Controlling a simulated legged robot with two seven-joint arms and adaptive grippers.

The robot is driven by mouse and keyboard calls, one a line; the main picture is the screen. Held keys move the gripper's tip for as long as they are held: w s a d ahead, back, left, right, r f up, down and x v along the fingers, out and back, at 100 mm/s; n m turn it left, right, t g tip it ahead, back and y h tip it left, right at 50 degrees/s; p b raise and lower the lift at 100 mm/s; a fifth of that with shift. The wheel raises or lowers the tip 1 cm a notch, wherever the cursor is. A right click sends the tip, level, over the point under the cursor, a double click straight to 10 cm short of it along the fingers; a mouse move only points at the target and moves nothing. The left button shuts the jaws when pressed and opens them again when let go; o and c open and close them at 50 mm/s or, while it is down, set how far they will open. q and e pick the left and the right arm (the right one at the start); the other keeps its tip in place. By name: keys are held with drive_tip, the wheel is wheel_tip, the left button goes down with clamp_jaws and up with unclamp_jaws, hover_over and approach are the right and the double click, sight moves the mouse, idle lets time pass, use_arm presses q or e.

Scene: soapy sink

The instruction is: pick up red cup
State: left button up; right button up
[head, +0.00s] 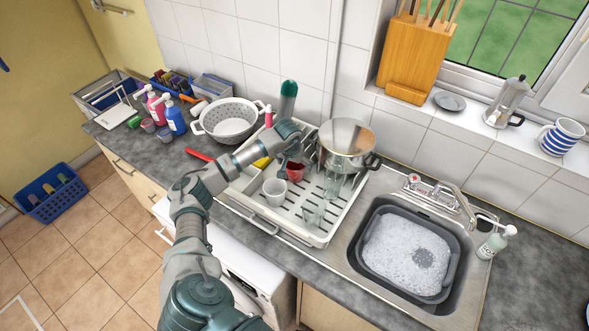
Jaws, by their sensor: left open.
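The red cup (296,172) stands in the white dish rack (318,238), left of the steel pot, with its upper part partly hidden by my gripper. My left gripper (294,155) is right above the red cup, at its rim, with its jaws open. I cannot tell whether the fingers touch the cup. A white cup (275,191) stands just in front and left of the red one. Clear glasses (318,212) stand to the right. My right gripper is not in view.
A steel pot (347,140) stands at the rack's back right. A grey colander (228,121) sits left of the rack. The sink to the right holds a dark basin (453,272) of suds. A green-topped object (288,92) rises behind my gripper.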

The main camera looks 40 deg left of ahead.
use_arm(q)
drive_tip(key=shift+x, duration=1.4)
drive_tip(key=shift+d+r, duration=0.1)
drive_tip(key=c, duration=1.2)
